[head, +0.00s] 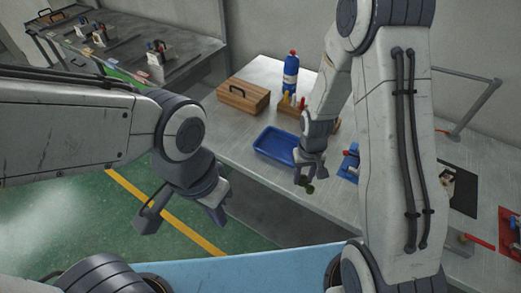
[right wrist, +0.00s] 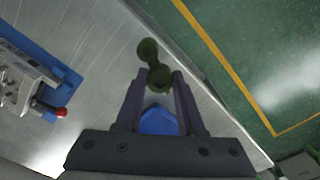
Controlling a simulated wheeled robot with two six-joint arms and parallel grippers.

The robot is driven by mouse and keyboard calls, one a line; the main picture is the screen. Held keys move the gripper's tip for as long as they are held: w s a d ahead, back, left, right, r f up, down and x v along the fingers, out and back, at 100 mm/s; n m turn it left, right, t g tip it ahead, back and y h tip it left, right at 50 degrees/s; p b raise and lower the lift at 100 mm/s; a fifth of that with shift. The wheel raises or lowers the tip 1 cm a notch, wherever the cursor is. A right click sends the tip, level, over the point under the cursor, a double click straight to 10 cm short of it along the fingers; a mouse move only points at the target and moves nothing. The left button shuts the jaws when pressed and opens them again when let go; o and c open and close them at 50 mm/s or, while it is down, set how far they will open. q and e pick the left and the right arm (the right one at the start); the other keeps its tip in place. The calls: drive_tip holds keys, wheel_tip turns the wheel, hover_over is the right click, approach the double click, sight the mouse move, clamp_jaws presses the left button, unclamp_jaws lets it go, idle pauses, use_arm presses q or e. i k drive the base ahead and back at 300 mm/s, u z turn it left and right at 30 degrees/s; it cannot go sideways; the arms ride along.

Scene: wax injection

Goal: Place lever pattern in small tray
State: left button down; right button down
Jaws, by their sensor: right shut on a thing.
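The lever pattern is a small dark green piece with rounded ends. It shows in the right wrist view (right wrist: 152,62) between the fingertips and in the head view (head: 309,188) below my right gripper. My right gripper (head: 308,178) is shut on it, above the table's front edge and in front of the blue tray. The small tray (head: 257,151) is blue, shallow and looks empty; the right arm hides part of its right side. My left gripper (head: 182,216) is open and empty over the floor.
A wooden box (head: 243,96) stands behind the tray, with a blue bottle (head: 291,73) and a wooden tool holder (head: 290,110) farther back. A blue fixture with a red knob (right wrist: 58,111) stands on the table beside my right gripper.

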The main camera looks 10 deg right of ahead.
sight(281, 148)
drive_tip(key=u, duration=1.05)
drive_tip(key=i, duration=0.6)
drive_tip(key=z, duration=0.7)
